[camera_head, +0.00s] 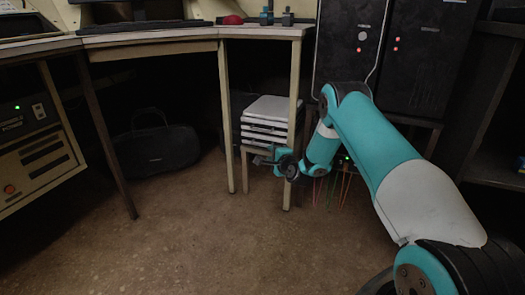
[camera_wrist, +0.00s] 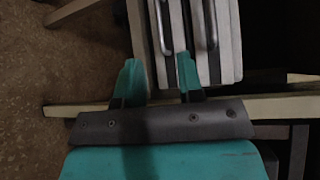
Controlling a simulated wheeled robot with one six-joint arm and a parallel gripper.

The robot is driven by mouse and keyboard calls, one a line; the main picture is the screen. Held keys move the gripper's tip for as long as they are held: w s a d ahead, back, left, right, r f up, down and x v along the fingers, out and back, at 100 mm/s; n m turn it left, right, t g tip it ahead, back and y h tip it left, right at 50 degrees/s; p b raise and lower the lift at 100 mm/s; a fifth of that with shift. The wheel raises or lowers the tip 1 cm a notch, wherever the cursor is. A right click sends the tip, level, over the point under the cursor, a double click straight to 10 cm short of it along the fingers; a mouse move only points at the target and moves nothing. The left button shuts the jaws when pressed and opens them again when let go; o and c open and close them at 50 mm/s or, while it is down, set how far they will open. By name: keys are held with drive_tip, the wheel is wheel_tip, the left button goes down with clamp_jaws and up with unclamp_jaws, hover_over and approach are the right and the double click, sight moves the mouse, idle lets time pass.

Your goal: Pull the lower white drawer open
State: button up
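A small stack of white drawers (camera_head: 265,133) stands on a low stand under the desk corner. In the wrist view the unit appears turned on its side, with two white drawer fronts and metal bar handles. The left handle (camera_wrist: 162,28) seems to belong to the lower white drawer (camera_wrist: 152,42); the other handle (camera_wrist: 211,25) is to its right. My gripper (camera_head: 264,157) is just in front of the unit, near its lower part. In the wrist view my gripper (camera_wrist: 157,62) is open and empty. Its two teal fingertips lie on either side of the left handle's line; contact cannot be told.
A pale desk leg (camera_head: 295,120) stands close beside the drawers, and another leg (camera_head: 226,120) is to the left. A black bag (camera_head: 157,150) lies on the floor under the desk. Thin coloured cables (camera_head: 345,185) hang at the right. The floor in front is clear.

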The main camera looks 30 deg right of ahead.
drive_tip(key=w+d+f+b, duration=0.1)
drive_tip(key=w+b, duration=0.3)
drive_tip(key=w, duration=0.5)
drive_tip(key=shift+f+b, duration=0.25)
drive_tip(key=shift+b, duration=0.05)
drive_tip(key=shift+w, duration=0.1)
drive_tip(key=shift+c, duration=0.5)
clamp_jaws()
